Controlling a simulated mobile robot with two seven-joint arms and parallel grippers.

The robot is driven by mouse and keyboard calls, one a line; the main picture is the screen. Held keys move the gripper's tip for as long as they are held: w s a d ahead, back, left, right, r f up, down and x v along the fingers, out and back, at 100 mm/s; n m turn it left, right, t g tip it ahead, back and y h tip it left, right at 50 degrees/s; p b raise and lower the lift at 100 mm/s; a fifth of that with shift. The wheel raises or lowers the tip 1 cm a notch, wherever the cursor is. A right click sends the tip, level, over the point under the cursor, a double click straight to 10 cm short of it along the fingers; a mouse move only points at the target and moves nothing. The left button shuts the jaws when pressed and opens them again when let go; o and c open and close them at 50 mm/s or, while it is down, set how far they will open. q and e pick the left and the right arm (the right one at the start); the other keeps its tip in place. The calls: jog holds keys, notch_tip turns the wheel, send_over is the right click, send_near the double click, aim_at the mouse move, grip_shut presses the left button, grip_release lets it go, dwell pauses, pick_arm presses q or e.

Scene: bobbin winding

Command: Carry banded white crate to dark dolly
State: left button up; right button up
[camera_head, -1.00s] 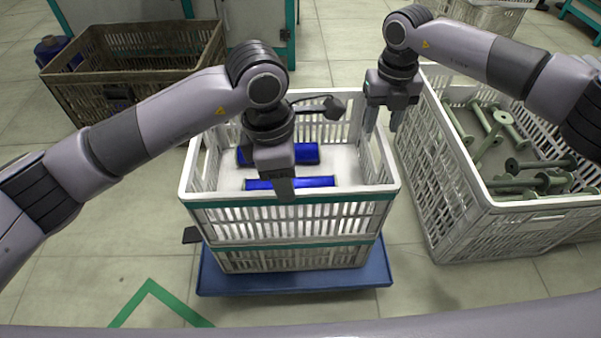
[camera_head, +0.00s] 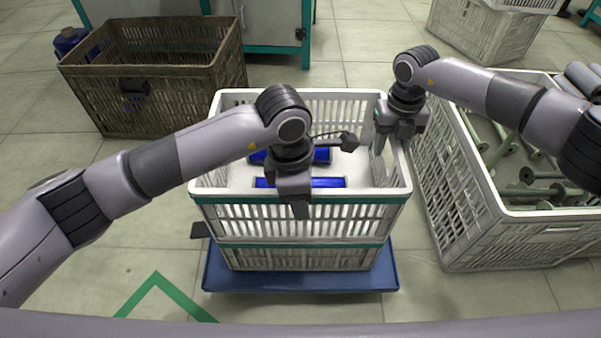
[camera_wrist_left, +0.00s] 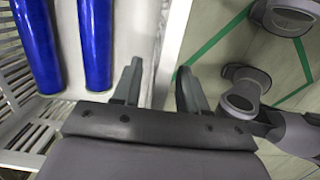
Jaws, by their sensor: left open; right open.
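The white crate (camera_head: 228,212) has green bands and holds blue bobbins (camera_head: 300,182). It stands over a blue wheeled base (camera_head: 300,281); a greyer section (camera_head: 300,258) lies below the lower band, and I cannot tell if that is a second crate. My left gripper (camera_head: 301,209) is open at the crate's front rim. In the left wrist view the white rim (camera_wrist_left: 172,45) runs between its fingers (camera_wrist_left: 158,90), with blue bobbins (camera_wrist_left: 96,45) to the left. My right gripper (camera_head: 384,147) is open at the crate's right rim. I cannot make out a dark dolly.
A larger white crate (camera_head: 460,215) with green spools stands close on the right. Green-framed cabinets (camera_head: 270,30) are behind. A green floor line (camera_head: 155,290) marks the clear floor at front left.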

pick_arm(q)
jog(key=shift+f, duration=0.45)
pick_arm(e)
jog(key=shift+f, duration=0.5)
pick_arm(q)
grip_shut()
pick_arm(e)
grip_shut()
pick_arm(q)
jog(key=shift+d+r, duration=0.1)
jog(key=shift+r, duration=0.05)
pick_arm(e)
jog(key=shift+w+r, duration=0.1)
jog(key=shift+r, duration=0.1)
